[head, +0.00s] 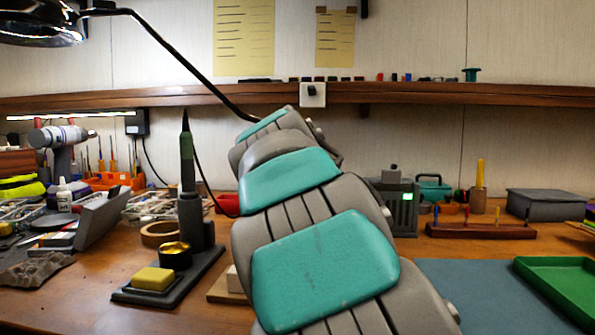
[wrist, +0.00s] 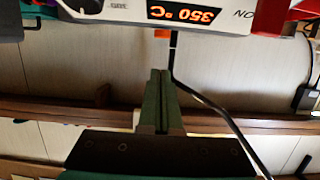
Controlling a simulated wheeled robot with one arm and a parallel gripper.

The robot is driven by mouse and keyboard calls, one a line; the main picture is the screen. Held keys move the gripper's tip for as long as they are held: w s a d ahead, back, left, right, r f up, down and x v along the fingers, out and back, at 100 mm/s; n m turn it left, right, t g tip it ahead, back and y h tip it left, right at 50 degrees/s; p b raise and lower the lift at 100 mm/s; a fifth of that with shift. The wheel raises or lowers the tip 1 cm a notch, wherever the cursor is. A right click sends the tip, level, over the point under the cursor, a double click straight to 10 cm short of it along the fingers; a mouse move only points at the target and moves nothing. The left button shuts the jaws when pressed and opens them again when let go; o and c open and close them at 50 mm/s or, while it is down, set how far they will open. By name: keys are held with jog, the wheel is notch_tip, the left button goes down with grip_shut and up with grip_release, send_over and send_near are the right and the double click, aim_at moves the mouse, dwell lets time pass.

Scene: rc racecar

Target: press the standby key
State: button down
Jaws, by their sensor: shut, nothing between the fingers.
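A white soldering station (wrist: 120,12) with an orange "350 °C" display (wrist: 175,13) shows upside down along the top of the wrist view. I cannot tell whether the fingertips touch anything. In the head view my arm hides the gripper and the station.
A soldering iron stand (head: 190,220) with a yellow sponge (head: 153,280) stands left of my arm. A green tray (head: 562,280) lies at the right. A wooden shelf (head: 440,93) runs behind.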

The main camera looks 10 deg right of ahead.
jog(key=v, duration=0.8)
jog(key=shift+b, duration=0.4)
jog(key=shift+s, duration=0.1)
dwell(0.4)
